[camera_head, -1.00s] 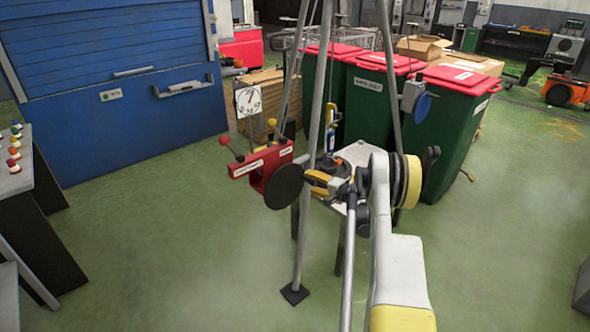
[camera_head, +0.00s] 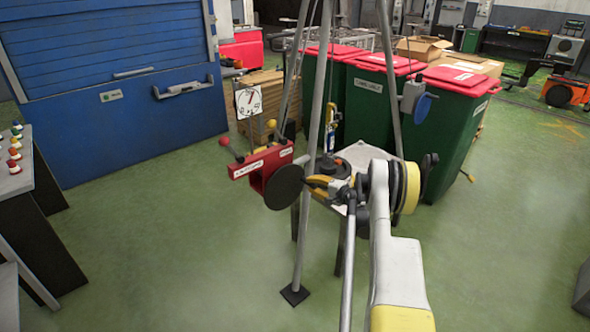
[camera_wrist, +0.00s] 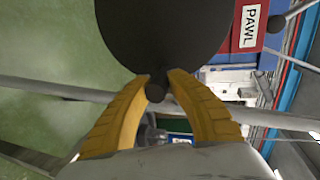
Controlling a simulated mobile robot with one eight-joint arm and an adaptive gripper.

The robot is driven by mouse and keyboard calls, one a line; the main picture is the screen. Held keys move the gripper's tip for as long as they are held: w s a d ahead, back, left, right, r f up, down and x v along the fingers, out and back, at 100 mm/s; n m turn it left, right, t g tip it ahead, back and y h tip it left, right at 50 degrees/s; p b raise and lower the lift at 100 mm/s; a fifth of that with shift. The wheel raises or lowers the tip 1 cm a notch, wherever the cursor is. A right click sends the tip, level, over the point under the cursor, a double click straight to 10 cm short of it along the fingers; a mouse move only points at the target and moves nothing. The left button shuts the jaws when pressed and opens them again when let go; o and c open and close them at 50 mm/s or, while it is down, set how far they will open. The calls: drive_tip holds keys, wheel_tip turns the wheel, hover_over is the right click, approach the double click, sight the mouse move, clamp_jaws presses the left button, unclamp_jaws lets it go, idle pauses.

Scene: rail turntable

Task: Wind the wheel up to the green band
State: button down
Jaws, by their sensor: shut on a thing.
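The wheel (camera_head: 284,187) is a dark round disc on the near side of a red winch housing (camera_head: 262,166), which is fixed to a tripod leg. It also fills the top of the wrist view (camera_wrist: 165,30). My gripper (camera_head: 306,183) is at the wheel's right edge. In the wrist view its yellow fingers (camera_wrist: 160,84) are closed on a small dark knob (camera_wrist: 155,94) at the wheel's rim. A white dial (camera_head: 248,101) with a dark pointer hangs above the housing. Its markings are too small to read, and I cannot make out a green band.
Levers with red (camera_head: 223,141) and yellow (camera_head: 271,123) balls stick up from the housing. A grey tripod leg (camera_head: 310,200) stands close beside the wheel and gripper. Green bins (camera_head: 372,110) with red lids stand behind.

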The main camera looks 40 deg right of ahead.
drive_tip(key=shift+a+f+m+y, duration=0.1)
drive_tip(key=shift+f+m+y, duration=0.3)
drive_tip(key=shift+f+m, duration=0.5)
drive_tip(key=shift+f, duration=0.15)
drive_tip(key=shift+f, duration=0.15)
drive_tip(key=shift+s+a+f, duration=0.1)
drive_tip(key=shift+a+f, duration=0.15)
drive_tip(key=shift+f, duration=0.35)
drive_tip(key=shift+a+f, duration=0.2)
drive_tip(key=shift+f, duration=0.35)
drive_tip(key=shift+a+f, duration=0.1)
drive_tip(key=shift+a, duration=0.05)
drive_tip(key=shift+a+f, duration=0.75)
drive_tip(key=shift+f, duration=0.2)
